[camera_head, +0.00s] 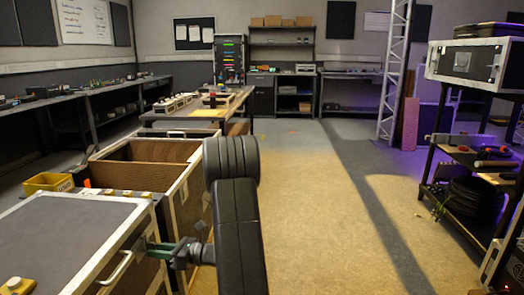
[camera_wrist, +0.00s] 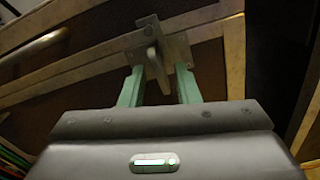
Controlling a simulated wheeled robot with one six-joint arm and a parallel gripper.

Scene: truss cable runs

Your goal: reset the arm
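My gripper (camera_head: 152,248) is low at the left in the head view, by the side of a large lidded case (camera_head: 62,232). In the wrist view my gripper (camera_wrist: 159,74) has two green fingers standing apart. A metal latch (camera_wrist: 155,52) on a brown panel with metal edging lies between and just beyond the fingertips. Gaps show between the latch lever and the fingers. I cannot tell whether either finger touches the latch. My dark arm rises through the lower middle of the head view and hides part of the floor.
An open brown-lined case (camera_head: 150,150) and a yellow bin (camera_head: 48,182) stand beyond the closed case. A silver handle (camera_head: 118,268) is close to my gripper. A rack with coiled cable (camera_head: 470,200) stands at the right. The floor (camera_head: 320,200) in the middle is clear.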

